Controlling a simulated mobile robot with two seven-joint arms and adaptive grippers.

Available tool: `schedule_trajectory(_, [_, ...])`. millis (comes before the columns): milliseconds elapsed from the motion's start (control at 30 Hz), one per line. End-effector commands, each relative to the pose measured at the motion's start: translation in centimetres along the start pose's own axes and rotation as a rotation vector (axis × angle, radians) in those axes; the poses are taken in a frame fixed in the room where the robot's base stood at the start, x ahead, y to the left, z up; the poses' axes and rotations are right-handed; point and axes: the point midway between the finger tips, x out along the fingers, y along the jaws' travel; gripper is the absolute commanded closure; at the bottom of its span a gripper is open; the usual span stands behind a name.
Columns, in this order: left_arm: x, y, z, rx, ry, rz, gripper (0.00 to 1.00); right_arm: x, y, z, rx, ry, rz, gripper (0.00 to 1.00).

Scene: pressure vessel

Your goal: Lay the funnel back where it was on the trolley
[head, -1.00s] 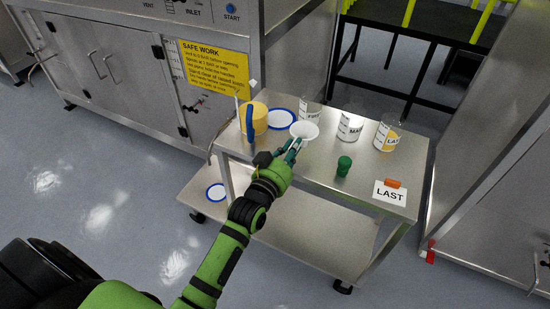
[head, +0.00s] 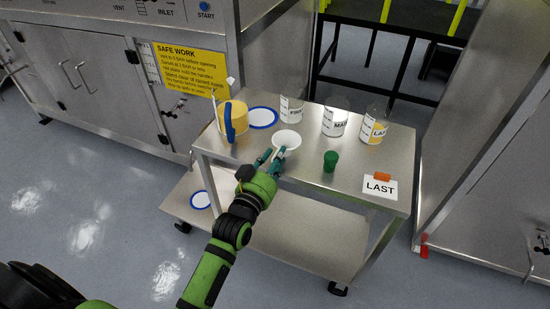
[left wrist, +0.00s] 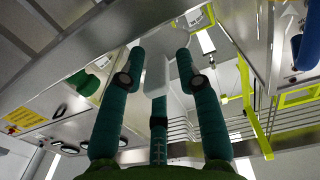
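The white funnel (head: 286,139) is at the trolley top (head: 303,175), between the blue-rimmed disc and the green stopper, its round wide end showing in the head view. Whether it rests fully on the surface is hard to tell. My right gripper is not in view.
A yellow container with a blue handle (head: 233,119) and a blue-rimmed disc (head: 263,118) are at the left. Labelled beakers (head: 334,122) line the back. A green stopper (head: 330,161) and a "LAST" card (head: 380,188) are at the right. The front middle is clear.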

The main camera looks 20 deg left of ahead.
Motion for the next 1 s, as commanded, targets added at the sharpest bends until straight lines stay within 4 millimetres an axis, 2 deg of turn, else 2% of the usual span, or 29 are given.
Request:
schedule_trajectory(367, [0.0,0.0,-0.6,0.000,0.001,0.000,0.60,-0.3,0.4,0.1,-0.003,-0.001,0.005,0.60])
schedule_trajectory(467, [-1.2,0.0,-0.2,0.001,-0.002,0.000,0.60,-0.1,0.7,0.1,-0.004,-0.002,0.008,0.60])
schedule_trajectory(800, [-8.3,0.0,-0.2,0.001,-0.003,0.001,0.60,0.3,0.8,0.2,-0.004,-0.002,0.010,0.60])
schedule_trajectory(1000, [-11.1,0.0,-0.3,0.000,-0.002,0.000,0.60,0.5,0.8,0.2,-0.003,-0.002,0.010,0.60])
